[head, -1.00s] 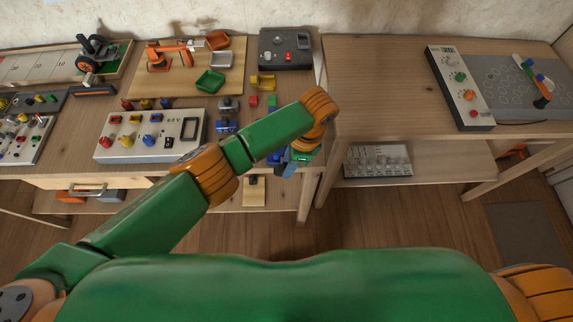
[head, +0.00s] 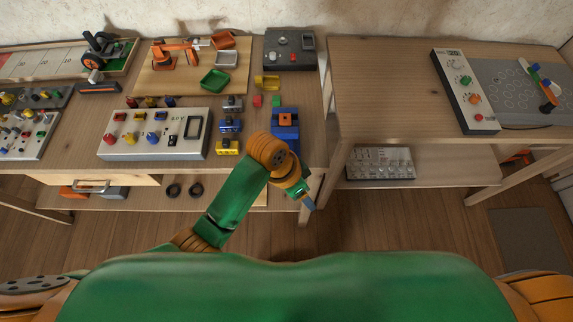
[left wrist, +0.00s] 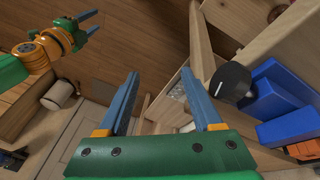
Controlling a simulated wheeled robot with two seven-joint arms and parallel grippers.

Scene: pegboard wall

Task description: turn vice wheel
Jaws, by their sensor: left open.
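The blue vice (head: 286,120) with an orange block (head: 285,119) sits at the right front of the left table. In the left wrist view the vice's blue body (left wrist: 285,95) is at the right, with its round black wheel (left wrist: 230,82) on the near side. My left gripper (head: 307,200) is in front of the table edge, below the vice in the head view. In the left wrist view its blue fingers (left wrist: 159,78) are apart and empty; the wheel is just right of the right finger, not between them. My right gripper (left wrist: 93,24) is open at upper left.
A grey panel with knobs (head: 155,134) and small vice-like blocks (head: 229,124) lie left of the vice. Another table (head: 385,90) stands to the right across a narrow gap. A table leg (left wrist: 200,45) rises near my left fingers.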

